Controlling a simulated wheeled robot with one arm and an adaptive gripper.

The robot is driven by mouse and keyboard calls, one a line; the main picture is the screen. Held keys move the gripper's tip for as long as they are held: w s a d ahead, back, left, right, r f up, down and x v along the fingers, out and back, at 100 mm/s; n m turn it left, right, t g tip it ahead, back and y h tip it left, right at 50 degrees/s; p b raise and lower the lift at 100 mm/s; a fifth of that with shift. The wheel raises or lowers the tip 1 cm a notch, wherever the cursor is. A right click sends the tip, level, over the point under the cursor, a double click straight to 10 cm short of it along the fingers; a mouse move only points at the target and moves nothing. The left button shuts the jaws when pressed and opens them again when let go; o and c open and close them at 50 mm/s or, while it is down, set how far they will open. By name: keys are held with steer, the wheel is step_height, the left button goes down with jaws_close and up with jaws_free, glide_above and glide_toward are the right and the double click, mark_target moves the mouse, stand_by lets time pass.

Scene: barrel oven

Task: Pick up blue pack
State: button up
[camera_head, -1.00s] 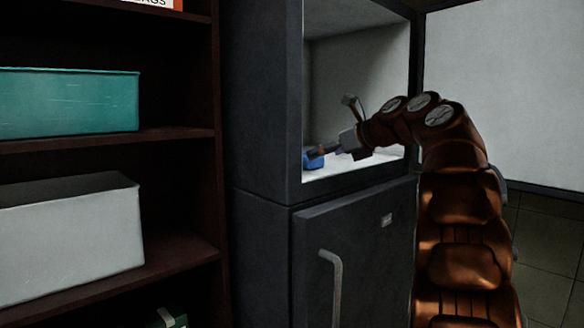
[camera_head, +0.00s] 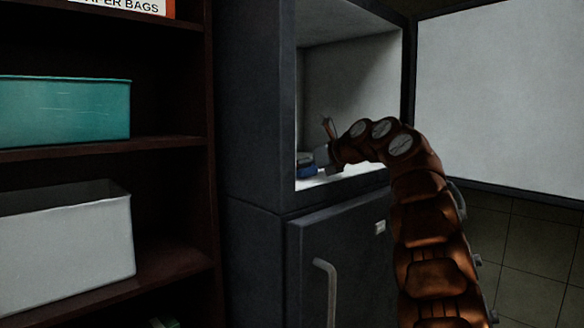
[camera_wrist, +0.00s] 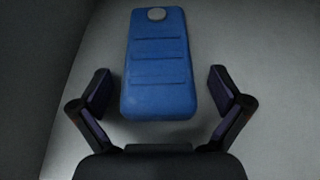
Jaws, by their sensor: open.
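The blue pack (camera_wrist: 158,65) is a flat blue block with ridges across it and a round grey cap at its far end. In the wrist view it lies on a pale surface, just ahead of and partly between the fingers. My gripper (camera_wrist: 160,95) is open, one finger on each side of the pack's near end, with gaps on both sides. In the head view my gripper (camera_head: 318,147) is inside the open upper compartment of a dark cabinet (camera_head: 258,110). The pack (camera_head: 306,169) shows small there at the compartment's left front, partly hidden.
The compartment's open door (camera_head: 500,100) stands to the right. The lower door (camera_head: 350,265) with a handle is shut. At left, a dark shelf holds a teal bin (camera_head: 65,110) and a white bin (camera_head: 65,240). The compartment floor around the pack looks clear.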

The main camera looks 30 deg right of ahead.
steer(key=shift+w+a+f, duration=0.2)
steer(key=shift+w, duration=0.1)
steer(key=shift+c, duration=0.4)
steer(key=c, duration=1.4)
steer(key=shift+r, duration=0.1)
step_height(320, 180, up, 7)
steer(key=p, duration=0.5)
steer(key=shift+w+a, duration=0.1)
steer(key=shift+a, duration=0.05)
steer(key=shift+r+p, duration=1.1)
steer(key=shift+r, duration=0.35)
